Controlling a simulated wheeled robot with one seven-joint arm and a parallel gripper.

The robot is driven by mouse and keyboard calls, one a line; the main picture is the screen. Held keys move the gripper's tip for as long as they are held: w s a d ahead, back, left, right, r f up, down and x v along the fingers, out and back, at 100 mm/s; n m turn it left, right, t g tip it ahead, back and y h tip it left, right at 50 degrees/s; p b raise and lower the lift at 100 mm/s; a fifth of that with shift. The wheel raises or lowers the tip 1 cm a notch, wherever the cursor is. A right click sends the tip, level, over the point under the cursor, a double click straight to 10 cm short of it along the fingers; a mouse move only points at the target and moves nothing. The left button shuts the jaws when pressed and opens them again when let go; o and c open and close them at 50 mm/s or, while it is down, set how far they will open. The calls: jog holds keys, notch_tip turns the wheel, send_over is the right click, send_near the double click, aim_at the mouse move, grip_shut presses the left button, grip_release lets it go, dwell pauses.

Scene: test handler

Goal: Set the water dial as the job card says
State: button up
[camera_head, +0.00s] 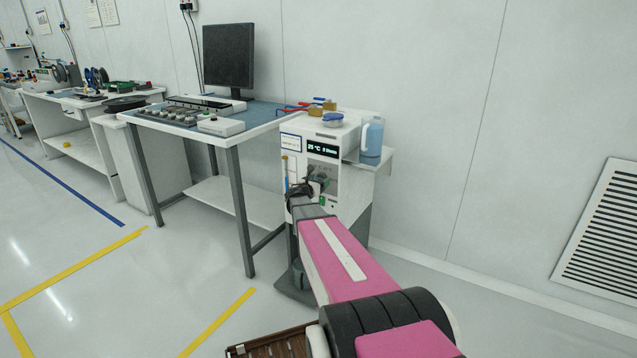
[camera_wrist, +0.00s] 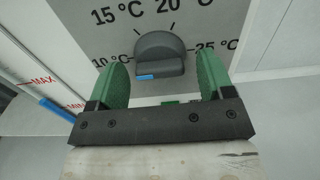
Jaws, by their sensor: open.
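The water dial (camera_wrist: 163,48) is a dark grey knob in the wrist view, with a blue mark on its lower edge. The scale around it reads 10, 15, 20 and 25 °C. My gripper (camera_wrist: 160,60) is open, its green fingers on either side of the dial; I cannot tell whether they touch it. In the head view my gripper (camera_head: 306,187) is at the front of the white water unit (camera_head: 352,200) and partly hides the dial. The unit's display (camera_head: 322,149) seems to read 25 °C. A small label (camera_head: 291,142) is unreadable; I cannot identify a job card.
A level gauge (camera_wrist: 40,92) with MAX and MIN marks is left of the dial. A blue jug (camera_head: 372,137) stands on a side shelf. A workbench (camera_head: 225,150) with a monitor (camera_head: 229,56) is on the left. Floor right of the unit is clear.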

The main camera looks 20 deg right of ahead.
jog(key=v, duration=1)
jog(key=shift+s+a, duration=0.2)
jog(key=shift+s, duration=0.1)
jog(key=s+a+f+m+g+y, duration=0.1)
jog(key=s+f+m+g+y, duration=0.25)
jog(key=s+m, duration=0.45)
jog(key=s+a+f+m+g+y, duration=0.2)
jog(key=s+f+m+g, duration=0.25)
jog(key=s+m, duration=0.25)
jog(key=s+a+f+m+g+y, duration=0.3)
jog(key=s+a+m+y, duration=0.5)
jog(key=s+a+m, duration=0.2)
jog(key=shift+s+a+f+m+y, duration=0.25)
jog(key=shift+s+a+m+y, duration=0.15)
jog(key=shift+s+a, duration=0.7)
jog(key=shift+w+a, duration=0.1)
jog(key=shift+w, duration=0.05)
